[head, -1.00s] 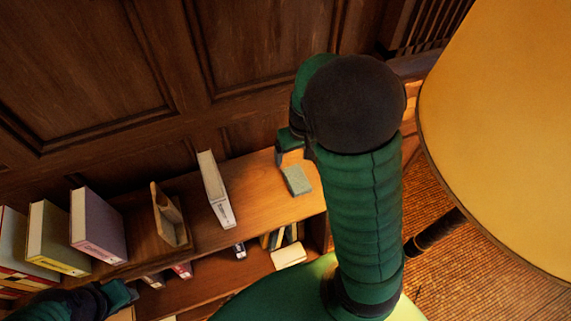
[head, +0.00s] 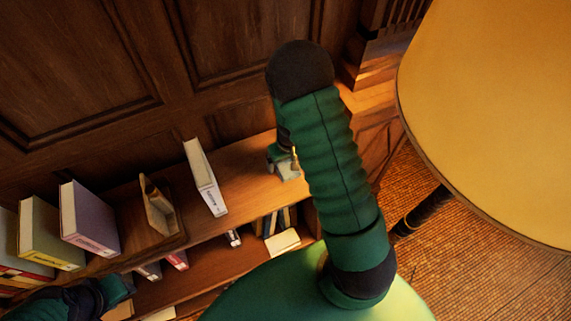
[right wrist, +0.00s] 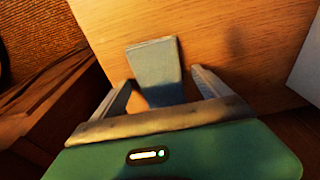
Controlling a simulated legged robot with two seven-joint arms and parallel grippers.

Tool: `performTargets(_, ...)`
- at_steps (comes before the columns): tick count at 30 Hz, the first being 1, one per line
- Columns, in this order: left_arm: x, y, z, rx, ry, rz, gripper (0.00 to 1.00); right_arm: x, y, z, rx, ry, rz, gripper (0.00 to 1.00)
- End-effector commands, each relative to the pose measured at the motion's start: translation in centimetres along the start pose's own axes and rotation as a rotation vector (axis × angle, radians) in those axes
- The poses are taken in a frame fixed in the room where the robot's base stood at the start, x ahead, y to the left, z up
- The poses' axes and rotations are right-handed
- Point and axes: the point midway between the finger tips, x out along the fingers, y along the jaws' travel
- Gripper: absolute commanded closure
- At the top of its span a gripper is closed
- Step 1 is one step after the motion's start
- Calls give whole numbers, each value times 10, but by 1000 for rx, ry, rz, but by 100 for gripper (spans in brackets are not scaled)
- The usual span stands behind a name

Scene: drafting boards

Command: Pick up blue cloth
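The blue cloth (head: 288,173) is a small folded grey-blue piece lying on top of the wooden shelf, partly hidden by my right gripper (head: 283,160). In the right wrist view the cloth (right wrist: 154,66) lies flat on the wood, ahead of and between the two fingers of the right gripper (right wrist: 160,80). That gripper is open, with a gap on each side of the cloth. I cannot tell whether the fingers touch the shelf. My left gripper (head: 119,292) shows only in part at the lower left; its fingers are not clear.
A white book (head: 205,178) stands left of the cloth. A wooden holder (head: 158,212) and several more books stand farther left on the shelf (head: 245,183). The lower shelf holds books too. A yellow board (head: 490,110) fills the right side. Wood panelling backs the shelf.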

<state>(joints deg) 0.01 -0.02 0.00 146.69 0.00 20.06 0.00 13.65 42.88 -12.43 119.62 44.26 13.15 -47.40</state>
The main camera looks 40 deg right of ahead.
Motion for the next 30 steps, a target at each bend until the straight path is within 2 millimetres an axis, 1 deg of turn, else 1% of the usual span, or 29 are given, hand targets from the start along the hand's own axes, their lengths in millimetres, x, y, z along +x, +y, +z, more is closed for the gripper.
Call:
performTargets(1,0,0,0,0,0,0,64,0,0,0,0,0,0,18)
performTargets(2,0,0,0,0,0,0,64,0,0,0,0,0,0,22)
performTargets(12,0,0,0,0,0,0,64,-1,0,1,0,1,0,66)
performTargets(15,0,0,0,0,0,0,64,-1,0,1,0,1,0,78)
performTargets(23,0,0,0,0,0,0,64,-2,0,0,0,1,0,78)
performTargets(26,1,0,0,0,0,0,64,-8,0,-1,-1,3,1,78)
performTargets(30,3,0,1,0,0,0,64,-23,0,-4,-2,5,1,78)
